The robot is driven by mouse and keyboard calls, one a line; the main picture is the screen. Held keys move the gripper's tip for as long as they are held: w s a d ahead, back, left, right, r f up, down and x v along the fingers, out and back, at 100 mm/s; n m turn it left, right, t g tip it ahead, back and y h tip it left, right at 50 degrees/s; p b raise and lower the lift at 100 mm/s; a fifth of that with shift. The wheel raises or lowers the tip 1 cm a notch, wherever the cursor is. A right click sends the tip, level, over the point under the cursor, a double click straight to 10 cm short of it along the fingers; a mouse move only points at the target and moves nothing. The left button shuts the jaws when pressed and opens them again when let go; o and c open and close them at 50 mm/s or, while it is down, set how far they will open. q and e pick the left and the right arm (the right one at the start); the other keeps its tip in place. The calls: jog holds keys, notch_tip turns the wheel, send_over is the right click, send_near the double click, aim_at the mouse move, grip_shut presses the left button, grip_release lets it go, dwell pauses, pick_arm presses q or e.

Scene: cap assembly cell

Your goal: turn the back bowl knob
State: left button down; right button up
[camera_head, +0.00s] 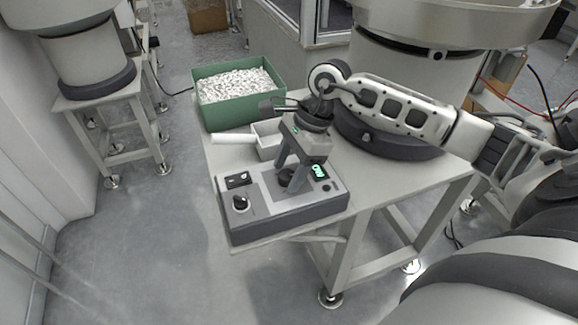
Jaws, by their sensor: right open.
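A grey control box (285,215) sits on the front corner of the light table. A dark round knob (288,180) is on its top panel towards the right, partly hidden by my right gripper. My right gripper (291,177) points down over this knob, open, with a finger on either side. Whether the fingers touch the knob cannot be told. A second black knob (240,202) is at the panel's left, clear of the gripper. A lit green display (319,171) is beside the right finger. My left gripper is out of view.
A green bin (205,112) of small white parts stands behind the box. A white scoop (232,138) lies between them. A large bowl feeder (450,22) stands at the back right, behind my right arm. The floor at front left is clear.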

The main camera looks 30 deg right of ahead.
jog(key=shift+f, duration=0.1)
jog(key=c, duration=1)
